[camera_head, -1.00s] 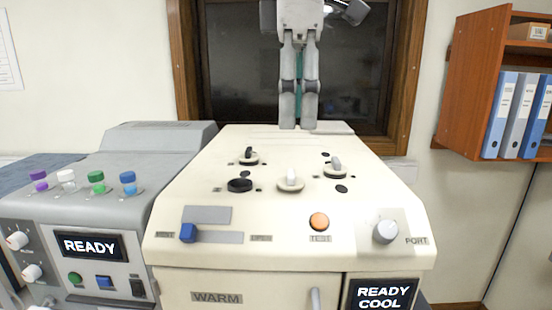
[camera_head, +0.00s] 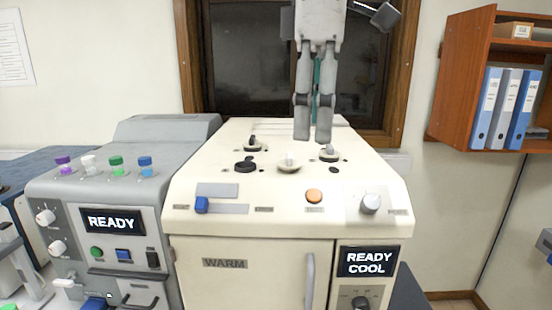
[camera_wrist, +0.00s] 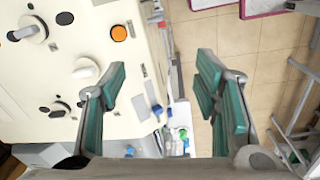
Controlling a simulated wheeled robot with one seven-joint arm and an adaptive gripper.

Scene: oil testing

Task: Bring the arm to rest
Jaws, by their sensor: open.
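My gripper (camera_head: 313,138) hangs fingers-down over the back of the cream machine (camera_head: 225,222) in the head view, in front of the dark window. In the wrist view my gripper (camera_wrist: 160,78) has its two green-padded fingers wide apart, with nothing between them. The cream top with its knobs lies to the left there, and tiled floor lies to the right. Whether the fingertips touch the machine cannot be told from the head view, but they appear above its top.
The cream machine carries several knobs, an orange button (camera_head: 314,196) and a READY COOL display (camera_head: 368,261). A grey machine (camera_head: 110,190) with coloured caps stands at left. A wooden shelf (camera_head: 462,82) with binders hangs at right.

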